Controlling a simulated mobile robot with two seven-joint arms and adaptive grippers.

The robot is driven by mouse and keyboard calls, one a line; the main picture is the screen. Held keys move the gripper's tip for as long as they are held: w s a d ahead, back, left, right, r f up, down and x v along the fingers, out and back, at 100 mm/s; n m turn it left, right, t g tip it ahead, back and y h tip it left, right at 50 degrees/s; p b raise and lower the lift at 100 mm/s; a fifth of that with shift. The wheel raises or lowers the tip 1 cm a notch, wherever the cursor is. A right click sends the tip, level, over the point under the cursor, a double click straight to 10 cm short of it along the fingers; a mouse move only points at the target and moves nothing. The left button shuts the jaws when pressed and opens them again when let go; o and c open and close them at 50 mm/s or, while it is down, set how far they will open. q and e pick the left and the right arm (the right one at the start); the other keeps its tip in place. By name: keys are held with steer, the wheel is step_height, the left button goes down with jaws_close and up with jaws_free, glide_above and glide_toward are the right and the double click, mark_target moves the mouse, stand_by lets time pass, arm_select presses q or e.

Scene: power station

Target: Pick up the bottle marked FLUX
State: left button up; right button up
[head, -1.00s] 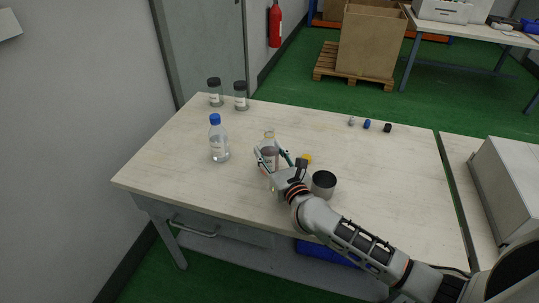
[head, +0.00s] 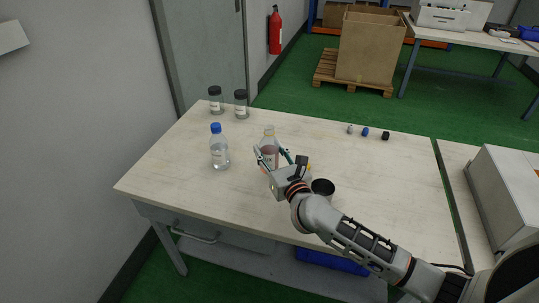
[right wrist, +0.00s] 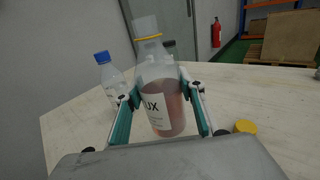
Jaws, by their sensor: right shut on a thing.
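The FLUX bottle (head: 269,148) is clear with pinkish liquid and stands out near the table's middle. In the right wrist view the bottle (right wrist: 160,95) shows a yellow ring at its neck and a white label reading "UX"; the label's first letters are hidden. My right gripper (head: 271,158) is shut on it, with a teal finger on each side of the body in the right wrist view (right wrist: 160,108). The bottle looks close to upright, seemingly a little above the table; its base is partly hidden. My left gripper is not in view.
A blue-capped clear bottle (head: 219,150) stands left of the gripper on the table (head: 380,190). Two dark-lidded jars (head: 241,106) stand behind. A dark cup (head: 323,190) and a yellow cap (right wrist: 245,126) are close right. Small caps (head: 365,132) lie at the back edge.

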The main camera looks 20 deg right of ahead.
step_height(320, 180, up, 16)
steer(key=p, duration=0.4)
stand_by(0.7)
